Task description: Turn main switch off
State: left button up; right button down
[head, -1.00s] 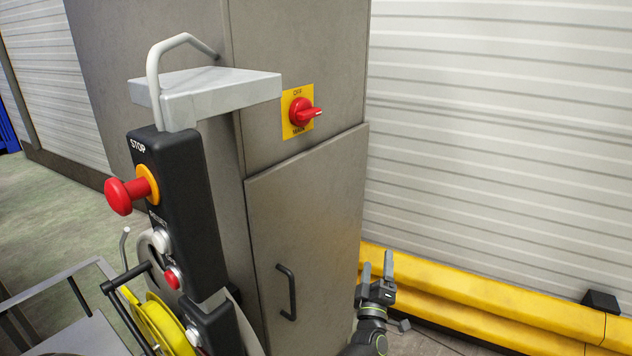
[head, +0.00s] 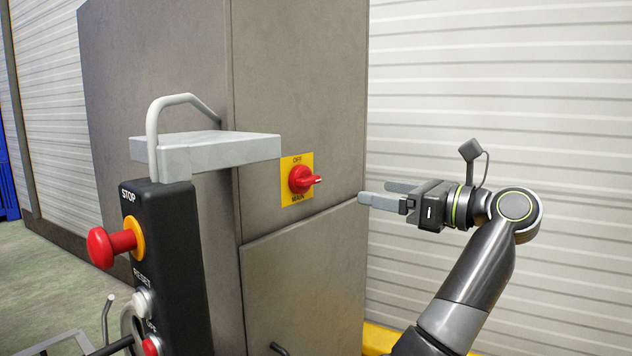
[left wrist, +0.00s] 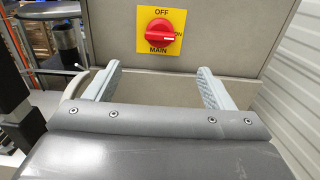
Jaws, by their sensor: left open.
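The main switch (head: 301,180) is a red rotary knob on a yellow plate marked OFF at the top and MAIN at the bottom, on the grey cabinet. In the left wrist view the knob (left wrist: 158,32) is ahead, above centre, and its white mark points right, to ON. My left gripper (head: 376,192) is open and empty, to the right of the switch in the head view, with its fingers pointing toward the cabinet and not touching the knob. In the left wrist view its fingers (left wrist: 160,84) are spread apart below the plate. My right gripper is out of view.
A black control post (head: 170,265) with a red STOP button (head: 108,245) stands left of the switch. A light grey shelf (head: 207,150) with a bent handle tops it. A white ribbed wall (head: 560,120) is at right. The space between gripper and switch looks clear.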

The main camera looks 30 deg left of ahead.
aim_at(313, 180)
pick_arm(q)
jog(key=a+p, duration=0.1)
jog(key=a, duration=0.4)
jog(key=a+p, duration=0.1)
jog(key=a, duration=0.4)
jog(key=w+a+p, duration=0.1)
jog(key=a+p, duration=0.1)
jog(key=a, duration=0.3)
jog(key=shift+w+a, duration=0.1)
jog(key=shift+a, duration=0.2)
jog(key=c, duration=1)
